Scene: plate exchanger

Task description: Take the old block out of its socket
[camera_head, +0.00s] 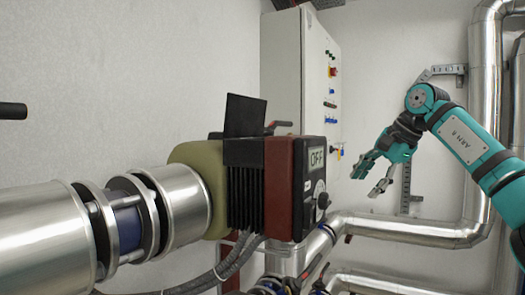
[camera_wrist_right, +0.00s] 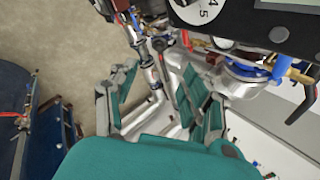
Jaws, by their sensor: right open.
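A pump unit (camera_head: 291,180) with a dark red housing, an "OFF" display and black fins stands mid-picture in the head view, on the metal pipe. A dark flat panel (camera_head: 244,116) stands up from its top. I cannot tell which part is the old block, and no socket is clearly visible. My right gripper (camera_head: 366,184) is open and empty, to the right of the pump unit and apart from it. In the right wrist view its fingers (camera_wrist_right: 155,95) are spread with pipes behind. My left gripper does not show.
A white control cabinet (camera_head: 291,75) stands behind the pump. Thick silver pipes run at left (camera_head: 40,235) and lower right (camera_head: 410,230). In the wrist view, a black dial device (camera_wrist_right: 245,20) is close at the top. Open air lies between the gripper and pump.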

